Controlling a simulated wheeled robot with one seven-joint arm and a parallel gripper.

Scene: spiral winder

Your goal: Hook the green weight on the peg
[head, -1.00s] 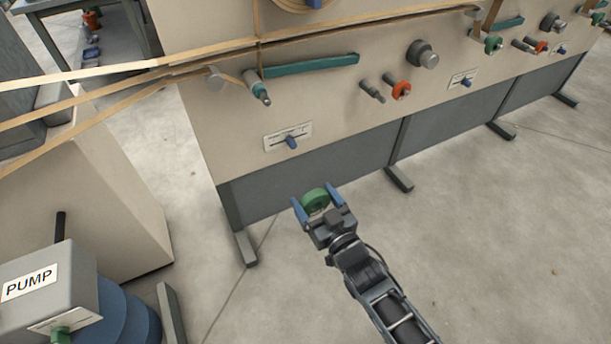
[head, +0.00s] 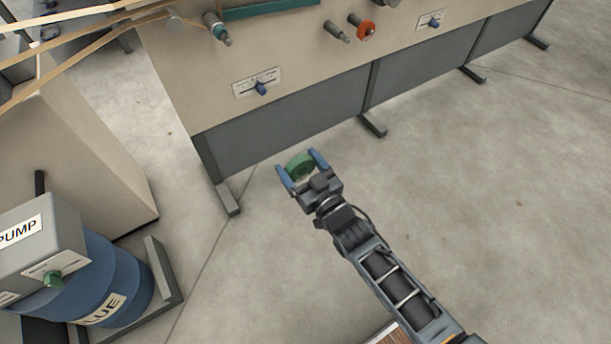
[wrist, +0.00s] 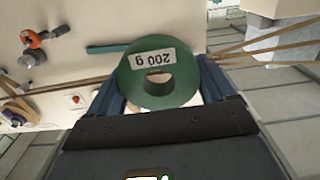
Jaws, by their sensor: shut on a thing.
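The green weight (head: 300,161) is a ring with a central hole. In the wrist view it (wrist: 187,84) fills the middle and bears an upside-down "200 g" label. My gripper (head: 299,168) is shut on it, a blue finger at each side, in front of the panel's dark lower part. A short grey peg (head: 337,32) sticks out of the beige panel (head: 300,68), above and apart from the weight. A red-orange weight (head: 363,31) sits to its right. Another grey peg with a green end (head: 216,28) is further left. I cannot tell which peg is meant.
A teal bar (head: 270,10) and a slider plate with a blue knob (head: 260,88) are on the panel. Panel feet (head: 230,199) stand on the floor. A blue glue drum (head: 110,275) with a pump stands at lower left. The floor at right is clear.

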